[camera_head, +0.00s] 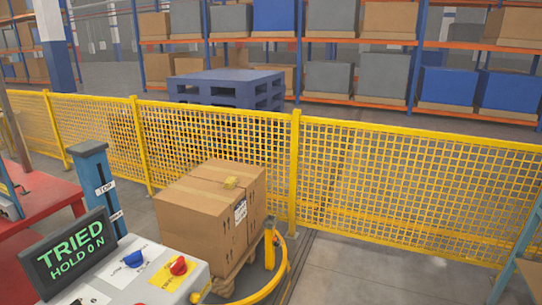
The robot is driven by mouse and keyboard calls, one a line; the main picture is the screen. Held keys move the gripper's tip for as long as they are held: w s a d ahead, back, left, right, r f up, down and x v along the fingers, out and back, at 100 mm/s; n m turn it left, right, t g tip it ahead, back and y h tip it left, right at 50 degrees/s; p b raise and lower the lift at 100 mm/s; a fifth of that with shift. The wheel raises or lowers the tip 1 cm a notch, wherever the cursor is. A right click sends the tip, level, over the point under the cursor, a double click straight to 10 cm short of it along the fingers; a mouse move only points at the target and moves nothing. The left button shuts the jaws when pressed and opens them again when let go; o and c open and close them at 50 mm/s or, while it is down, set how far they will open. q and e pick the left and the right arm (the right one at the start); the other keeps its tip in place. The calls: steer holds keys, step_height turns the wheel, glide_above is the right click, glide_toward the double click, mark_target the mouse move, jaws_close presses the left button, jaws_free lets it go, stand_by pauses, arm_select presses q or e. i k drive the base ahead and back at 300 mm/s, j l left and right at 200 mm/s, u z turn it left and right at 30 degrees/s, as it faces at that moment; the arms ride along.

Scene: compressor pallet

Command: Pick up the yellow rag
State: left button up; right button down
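The box is one of a group of cartons on a wooden pallet (240,272). Neither of my grippers shows in the view, so nothing of mine is seen near the rag.
A control box (128,272) with a red knob, a blue knob and a lit display (75,248) stands at the front left. A curved yellow rail (282,270) bends around the pallet. A yellow mesh fence (400,190) runs behind. Grey floor at right is clear.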

mark_target(230, 182)
steer(key=i+l+z, duration=0.3)
steer(key=i, duration=0.35)
steer(key=i+l+z, duration=0.25)
steer(key=i, duration=0.45)
steer(key=i+z, duration=0.3)
steer(key=i, duration=0.4)
steer(key=i+u, duration=0.3)
steer(key=i, duration=0.25)
steer(key=i+l+u, duration=0.3)
steer(key=i, duration=0.25)
steer(key=i+j+u, duration=0.15)
steer(key=i+u, duration=0.9)
steer(key=u, duration=0.15)
